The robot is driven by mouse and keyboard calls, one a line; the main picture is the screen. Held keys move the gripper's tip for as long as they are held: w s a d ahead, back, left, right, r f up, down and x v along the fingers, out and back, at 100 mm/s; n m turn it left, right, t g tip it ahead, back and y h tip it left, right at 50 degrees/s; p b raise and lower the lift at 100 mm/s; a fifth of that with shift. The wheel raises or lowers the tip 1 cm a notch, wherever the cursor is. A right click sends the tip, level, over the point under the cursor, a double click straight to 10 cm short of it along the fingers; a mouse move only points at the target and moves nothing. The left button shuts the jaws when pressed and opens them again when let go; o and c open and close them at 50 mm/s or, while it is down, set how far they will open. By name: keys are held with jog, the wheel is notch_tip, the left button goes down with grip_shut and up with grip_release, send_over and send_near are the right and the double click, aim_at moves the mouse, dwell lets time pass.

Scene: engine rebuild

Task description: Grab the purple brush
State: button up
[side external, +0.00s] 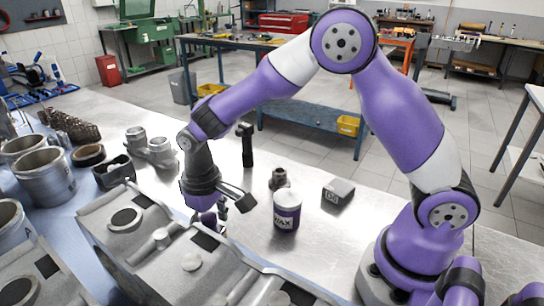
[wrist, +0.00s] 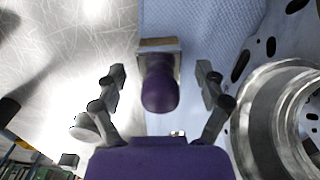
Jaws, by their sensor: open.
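The purple brush (wrist: 160,90) shows in the wrist view, with a rounded purple handle and a pale, squared far end. It lies between the two spread fingers of my gripper (wrist: 161,76), with a visible gap on each side. In the side view my gripper (side external: 222,206) is low over the bench, just behind the grey engine casting. A small purple part below it there may be the brush, but it is mostly hidden by the gripper and casting.
A wax tin (side external: 287,211) and a grey block (side external: 338,192) stand to the right on the metal bench. A large grey engine casting (side external: 150,240) fills the front. Metal cylinders (side external: 45,178) stand at left. A large metal ring (wrist: 262,115) is right of my gripper.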

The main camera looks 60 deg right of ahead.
jog(key=c, duration=1.3)
